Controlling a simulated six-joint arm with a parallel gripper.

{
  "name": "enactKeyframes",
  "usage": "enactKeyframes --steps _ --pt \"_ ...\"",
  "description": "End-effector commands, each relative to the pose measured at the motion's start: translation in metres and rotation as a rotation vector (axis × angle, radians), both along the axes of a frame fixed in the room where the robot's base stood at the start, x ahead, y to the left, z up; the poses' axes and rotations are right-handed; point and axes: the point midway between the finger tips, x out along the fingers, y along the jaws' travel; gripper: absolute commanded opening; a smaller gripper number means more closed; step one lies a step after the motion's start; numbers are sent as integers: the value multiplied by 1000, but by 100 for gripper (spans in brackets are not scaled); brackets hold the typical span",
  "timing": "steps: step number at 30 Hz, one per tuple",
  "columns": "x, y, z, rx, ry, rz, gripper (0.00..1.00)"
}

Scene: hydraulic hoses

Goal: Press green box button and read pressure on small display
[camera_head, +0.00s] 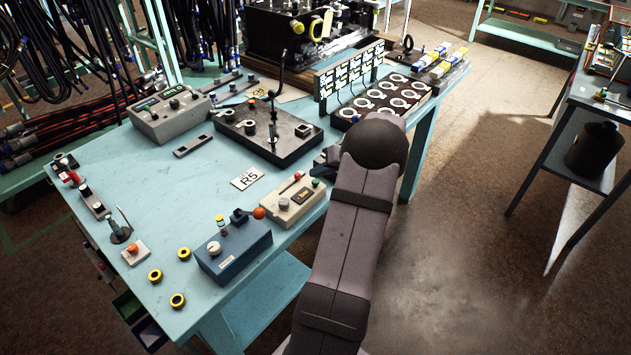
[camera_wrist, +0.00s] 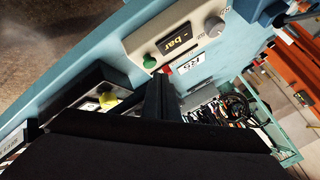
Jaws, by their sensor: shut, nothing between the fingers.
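A beige box (camera_head: 287,212) sits at the table's right edge in the head view. It has a small dark display (camera_head: 303,197), a green button (camera_head: 316,183) and a knob. In the wrist view the beige box (camera_wrist: 203,52) shows its display (camera_wrist: 179,40) with a dash and "bar" in yellow, with no digits I can make out. Its green button (camera_wrist: 149,61) is at the near end. My gripper (camera_wrist: 160,79) is shut and empty, its dark tips close to the green button. I cannot tell whether they touch. My arm partly hides the gripper in the head view (camera_head: 320,170).
A blue box (camera_head: 232,252) with an orange-knobbed lever stands left of the beige box. A black plate (camera_head: 268,135) with a tall lever and a grey box (camera_head: 170,115) are farther back. An R5 label (camera_head: 246,179) lies on the table (camera_head: 185,205), with bare room around it.

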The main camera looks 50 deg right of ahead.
Motion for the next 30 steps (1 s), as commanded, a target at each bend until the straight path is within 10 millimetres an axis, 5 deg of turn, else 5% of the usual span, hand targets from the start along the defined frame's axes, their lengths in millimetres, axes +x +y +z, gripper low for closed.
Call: enactKeyframes --steps 30 --pt "0 0 -8 0 0 0 0"
